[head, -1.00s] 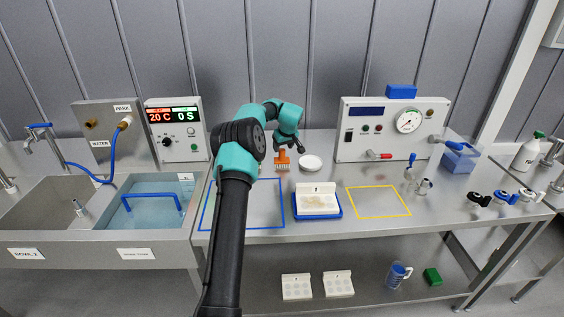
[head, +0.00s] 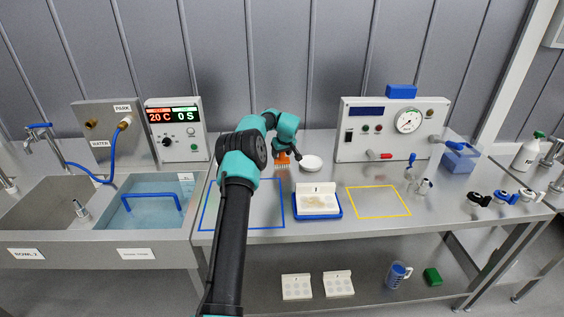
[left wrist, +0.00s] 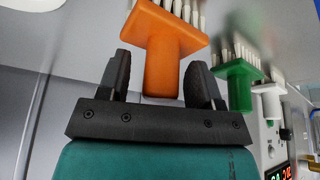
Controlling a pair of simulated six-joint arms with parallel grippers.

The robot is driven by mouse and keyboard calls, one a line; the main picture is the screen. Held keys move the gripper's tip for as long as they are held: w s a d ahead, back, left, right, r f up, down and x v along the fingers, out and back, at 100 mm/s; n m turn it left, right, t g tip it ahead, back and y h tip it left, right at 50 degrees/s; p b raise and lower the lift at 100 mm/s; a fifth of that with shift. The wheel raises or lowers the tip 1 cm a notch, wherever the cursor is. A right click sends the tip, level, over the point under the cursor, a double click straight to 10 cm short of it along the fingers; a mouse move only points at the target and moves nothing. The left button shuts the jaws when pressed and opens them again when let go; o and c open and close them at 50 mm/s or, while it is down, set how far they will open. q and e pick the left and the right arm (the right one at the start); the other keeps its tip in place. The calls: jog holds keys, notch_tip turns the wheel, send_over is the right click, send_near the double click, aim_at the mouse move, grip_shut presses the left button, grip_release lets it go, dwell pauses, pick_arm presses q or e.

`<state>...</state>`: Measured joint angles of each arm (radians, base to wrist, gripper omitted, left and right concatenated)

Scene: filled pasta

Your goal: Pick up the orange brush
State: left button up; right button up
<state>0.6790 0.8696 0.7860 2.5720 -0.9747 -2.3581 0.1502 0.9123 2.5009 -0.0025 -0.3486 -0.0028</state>
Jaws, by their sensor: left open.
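The orange brush (head: 282,158) lies at the back of the steel table, partly hidden by my left gripper (head: 291,151) in the head view. In the left wrist view, the orange brush (left wrist: 163,55) shows its handle between the two dark fingers of my left gripper (left wrist: 160,80). The fingers are open on either side of the handle, with gaps visible. The brush's pale bristles point away from the gripper. My right gripper is not clearly seen in these views.
A green brush (left wrist: 238,75) and a white brush (left wrist: 268,95) stand beside the orange one. A blue tray (head: 318,214) with a white mould (head: 317,198) is in front. The yellow-outlined area (head: 378,202) is clear.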

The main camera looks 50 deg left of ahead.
pick_arm(q)
jog(key=shift+c, duration=0.2)
jog(key=c, duration=1)
jog(key=shift+r, duration=0.2)
jog(key=shift+r, duration=1.5)
jog(key=shift+s+d+r, duration=0.1)
jog(key=shift+r, duration=0.05)
jog(key=s+d+r, duration=0.1)
jog(key=s+d, duration=0.9)
jog(key=d, duration=0.1)
jog(key=shift+s+d+r, duration=0.15)
jog(key=shift+s+d, duration=0.05)
jog(key=shift+d, duration=0.2)
